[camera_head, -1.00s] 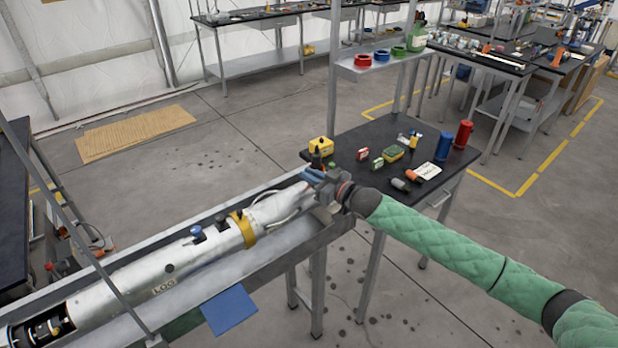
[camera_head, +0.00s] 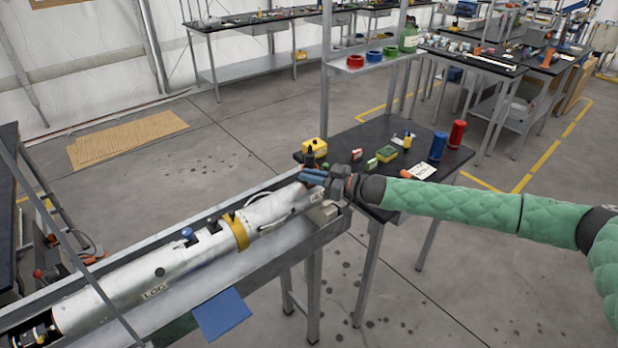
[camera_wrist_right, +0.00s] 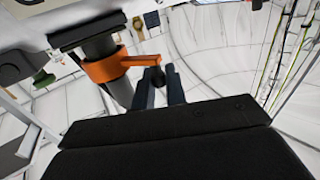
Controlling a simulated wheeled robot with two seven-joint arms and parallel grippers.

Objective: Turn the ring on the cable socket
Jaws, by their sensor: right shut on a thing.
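In the right wrist view, an orange ring (camera_wrist_right: 105,70) sits around a dark cylindrical cable socket (camera_wrist_right: 102,46). In the head view, my right gripper (camera_head: 313,177) is at the far end of the silver tube (camera_head: 195,250). The ring and the socket cannot be made out there. My left gripper is not in view.
The silver tube lies in a grey trough (camera_head: 262,262). Behind my right gripper, a dark table (camera_head: 345,143) holds a yellow box (camera_head: 315,150), a blue canister (camera_head: 438,146), a red canister (camera_head: 457,133) and small items.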

